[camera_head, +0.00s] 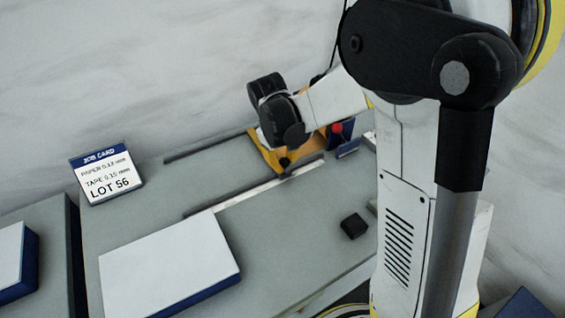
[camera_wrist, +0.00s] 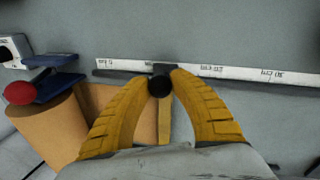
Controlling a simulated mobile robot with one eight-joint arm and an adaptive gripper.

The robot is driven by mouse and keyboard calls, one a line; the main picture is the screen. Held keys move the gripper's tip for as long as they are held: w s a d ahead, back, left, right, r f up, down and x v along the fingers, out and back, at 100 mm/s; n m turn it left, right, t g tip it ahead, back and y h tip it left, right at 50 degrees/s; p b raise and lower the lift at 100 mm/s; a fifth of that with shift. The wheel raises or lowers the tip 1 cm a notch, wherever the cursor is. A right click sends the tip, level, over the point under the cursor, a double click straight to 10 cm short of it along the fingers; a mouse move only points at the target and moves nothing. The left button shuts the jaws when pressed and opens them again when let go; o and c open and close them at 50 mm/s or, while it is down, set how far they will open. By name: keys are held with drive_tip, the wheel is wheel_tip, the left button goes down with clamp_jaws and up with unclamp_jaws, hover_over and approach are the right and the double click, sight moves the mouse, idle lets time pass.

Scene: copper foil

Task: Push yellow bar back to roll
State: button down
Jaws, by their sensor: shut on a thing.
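In the wrist view, my gripper (camera_wrist: 160,78) is closed around a round black knob (camera_wrist: 160,87). The yellow bar (camera_wrist: 165,122) shows as a narrow strip between the fingers, running back from the knob. The copper-brown roll (camera_wrist: 48,128) lies to the left of the fingers, with a brown sheet (camera_wrist: 103,97) between it and the bar. In the head view, my gripper (camera_head: 281,161) is low over the bench at the back, left of the roll, which is mostly hidden by my arm. The bar's far end is hidden under my gripper.
A white ruler (camera_wrist: 215,70) lies along a dark strip just beyond my fingertips. A red ball knob (camera_wrist: 20,92) and dark blue block (camera_wrist: 52,86) stand by the roll. A white-topped pad (camera_head: 165,262), job card (camera_head: 105,172) and small black block (camera_head: 353,226) are on the bench.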

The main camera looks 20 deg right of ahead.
drive_tip(key=d, duration=0.2)
drive_tip(key=w+d, duration=0.1)
drive_tip(key=d, duration=0.5)
drive_tip(key=shift+w+d, duration=0.15)
drive_tip(key=shift+w, duration=0.2)
drive_tip(key=c, duration=1.1)
unclamp_jaws()
drive_tip(key=shift+c, duration=0.2)
drive_tip(key=shift+r, duration=0.15)
wheel_tip(320, 180, up, 12)
drive_tip(key=a, duration=0.2)
drive_tip(key=shift+s+f, duration=0.2)
drive_tip(key=shift+s, duration=0.25)
drive_tip(key=shift+a, duration=0.1)
